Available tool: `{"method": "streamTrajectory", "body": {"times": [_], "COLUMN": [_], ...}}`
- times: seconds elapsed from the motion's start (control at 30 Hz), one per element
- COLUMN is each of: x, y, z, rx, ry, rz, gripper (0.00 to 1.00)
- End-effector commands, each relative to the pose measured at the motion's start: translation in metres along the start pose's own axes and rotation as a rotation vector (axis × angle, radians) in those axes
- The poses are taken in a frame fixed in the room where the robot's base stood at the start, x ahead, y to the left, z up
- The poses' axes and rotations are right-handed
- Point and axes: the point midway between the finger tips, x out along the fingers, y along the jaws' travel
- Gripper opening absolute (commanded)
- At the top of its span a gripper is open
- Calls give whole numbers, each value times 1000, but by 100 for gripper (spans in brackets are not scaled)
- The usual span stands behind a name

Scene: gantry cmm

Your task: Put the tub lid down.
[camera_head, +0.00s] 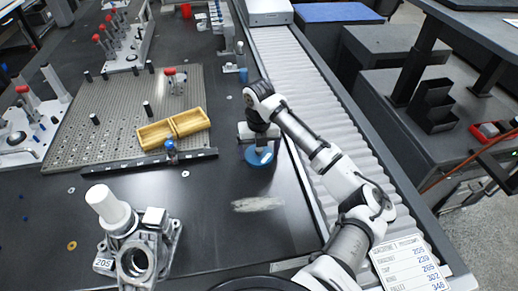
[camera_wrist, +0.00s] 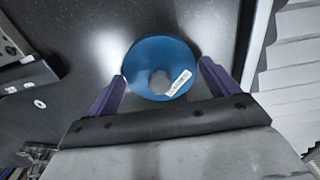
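The tub lid is a round blue disc with a grey centre and a white label. In the wrist view the lid (camera_wrist: 146,62) lies between the two purple fingers of my gripper (camera_wrist: 162,72), with a fingertip meeting its rim on each side. In the head view the lid (camera_head: 251,157) shows under my gripper (camera_head: 259,146), low over the dark table (camera_head: 215,228). I cannot tell whether its underside touches the table. My gripper hides part of the lid in the head view.
A roller conveyor (camera_head: 279,62) runs along the table's right side. To the left are a perforated plate (camera_head: 112,113), yellow bins (camera_head: 173,129) and a small blue-topped item (camera_head: 171,150). A metal casting (camera_head: 140,251) with a white cylinder stands front left. The table front of the lid is clear.

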Motion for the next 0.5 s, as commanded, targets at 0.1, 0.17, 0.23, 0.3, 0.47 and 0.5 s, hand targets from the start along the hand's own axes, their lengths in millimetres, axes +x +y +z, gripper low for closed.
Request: {"method": "streamTrajectory", "body": {"times": [0.1,0.17,0.23,0.3,0.47,0.5], "x": [-1,-1,-1,-2,-12,-19], "y": [0,0,0,0,0,0], "z": [0,0,0,0,0,1], "rx": [0,0,0,0,-1,-1], "ry": [0,0,0,0,-1,-3], "rz": [0,0,0,0,-2,-1], "gripper": [100,100,100,100,100,100]}}
